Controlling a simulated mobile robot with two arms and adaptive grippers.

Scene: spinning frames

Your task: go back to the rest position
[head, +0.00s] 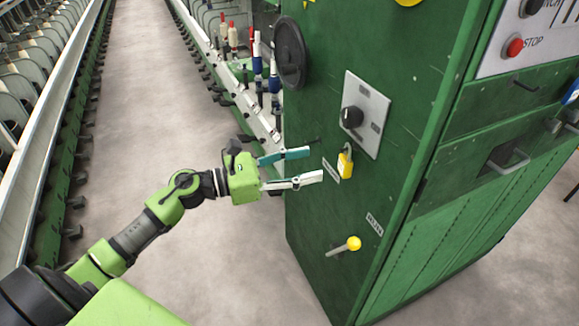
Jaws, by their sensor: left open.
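My left gripper (302,167) reaches out in front of the green machine cabinet (330,235). Its two fingers, one teal and one white, are spread apart with nothing between them. The fingertips point right, to the left of a yellow padlock (345,163) on the cabinet face. A gap shows between the fingertips and the padlock in the picture; the depth between them is hard to tell. My left arm comes in from the lower left. My right gripper is not in view.
Above the padlock is a grey plate with a black rotary knob (352,117). Below is a lever with a yellow ball (354,243). A black handwheel (290,53) and a red stop button (515,47) are on the cabinet. The aisle floor (140,110) between the spinning frames is clear.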

